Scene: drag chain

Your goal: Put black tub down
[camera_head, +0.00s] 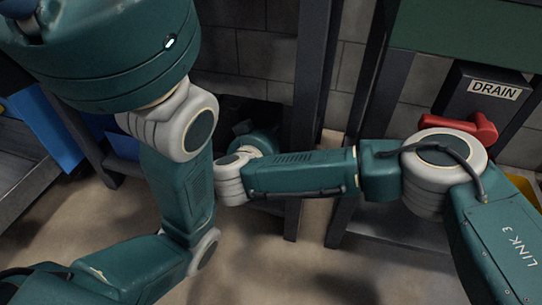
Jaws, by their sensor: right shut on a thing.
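My right arm reaches in from the right, and its wrist turns away behind the forearm. My right gripper (241,128) is small, dark and mostly hidden beyond the wrist. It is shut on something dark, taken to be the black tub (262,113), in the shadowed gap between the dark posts. The tub's outline merges with the shadow, so I cannot tell whether it touches a surface below. My left arm fills the left side close to the camera; its gripper is not in view.
A dark upright post (309,80) stands just right of my right wrist. A dark box marked DRAIN (487,92) and a red handle-like part (465,127) are at the right. A blue panel (50,130) and grey bench (25,180) are at the left. Bare concrete floor (275,262) lies below.

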